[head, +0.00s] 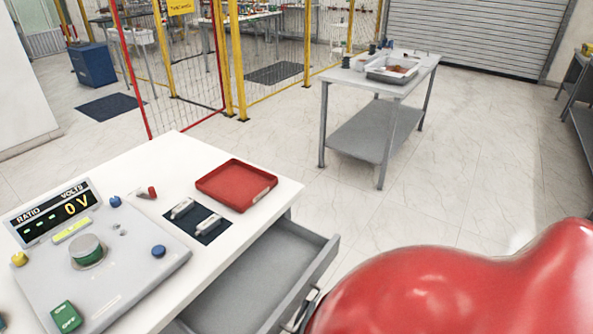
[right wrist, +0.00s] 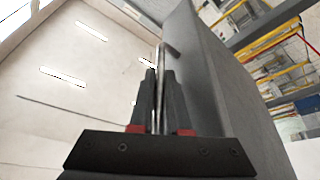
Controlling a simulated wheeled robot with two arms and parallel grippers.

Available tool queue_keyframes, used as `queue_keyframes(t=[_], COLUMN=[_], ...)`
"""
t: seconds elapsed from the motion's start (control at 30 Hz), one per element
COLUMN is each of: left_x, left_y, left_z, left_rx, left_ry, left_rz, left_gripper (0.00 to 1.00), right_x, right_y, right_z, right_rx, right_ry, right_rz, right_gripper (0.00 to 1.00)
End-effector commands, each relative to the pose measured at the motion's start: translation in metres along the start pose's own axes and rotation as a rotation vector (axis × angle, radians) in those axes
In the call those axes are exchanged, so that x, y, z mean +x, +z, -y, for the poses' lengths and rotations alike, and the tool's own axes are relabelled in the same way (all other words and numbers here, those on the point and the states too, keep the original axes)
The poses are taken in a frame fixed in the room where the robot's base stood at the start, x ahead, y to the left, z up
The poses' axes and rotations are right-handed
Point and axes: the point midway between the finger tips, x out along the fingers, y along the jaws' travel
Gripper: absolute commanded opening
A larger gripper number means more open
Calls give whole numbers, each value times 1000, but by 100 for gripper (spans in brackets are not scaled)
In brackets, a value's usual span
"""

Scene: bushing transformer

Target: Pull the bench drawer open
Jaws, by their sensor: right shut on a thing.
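The grey bench drawer (head: 245,277) stands pulled out from under the white bench top (head: 170,165), and its inside looks empty. In the right wrist view the drawer's grey front panel (right wrist: 197,75) rises beside my right gripper (right wrist: 158,78). That gripper is shut on the thin metal drawer handle (right wrist: 162,52), with one dark finger on each side of the bar. In the head view the handle area at the drawer front is partly hidden by my red right arm. My left gripper is not in view.
On the bench are a grey test panel (head: 130,262) with a display reading 0 V, a red tray (head: 236,184) and a dark mat (head: 197,222) with two light pieces. A grey side table (head: 375,140) stands beyond clear tiled floor.

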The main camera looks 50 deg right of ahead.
Motion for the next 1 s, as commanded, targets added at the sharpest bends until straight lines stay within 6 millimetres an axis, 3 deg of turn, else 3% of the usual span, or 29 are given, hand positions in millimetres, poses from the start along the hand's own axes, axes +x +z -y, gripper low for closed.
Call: queue_keyframes(t=[0.33,0.37,0.43,0.77,0.87,1.0], left_x=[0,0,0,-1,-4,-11], left_y=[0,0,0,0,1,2], left_z=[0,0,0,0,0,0], left_rx=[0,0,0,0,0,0], left_ry=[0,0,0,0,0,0], left_rz=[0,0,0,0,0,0], left_gripper=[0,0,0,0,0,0], right_x=[0,0,0,-3,-14,-44], right_y=[1,1,1,1,2,4], right_z=[-1,-1,-1,0,1,3], right_rx=[0,0,0,0,0,-2], right_ry=[-1,0,-1,-1,-2,-7], right_rz=[0,0,0,0,2,3], right_gripper=[0,18,27,27,27,27])
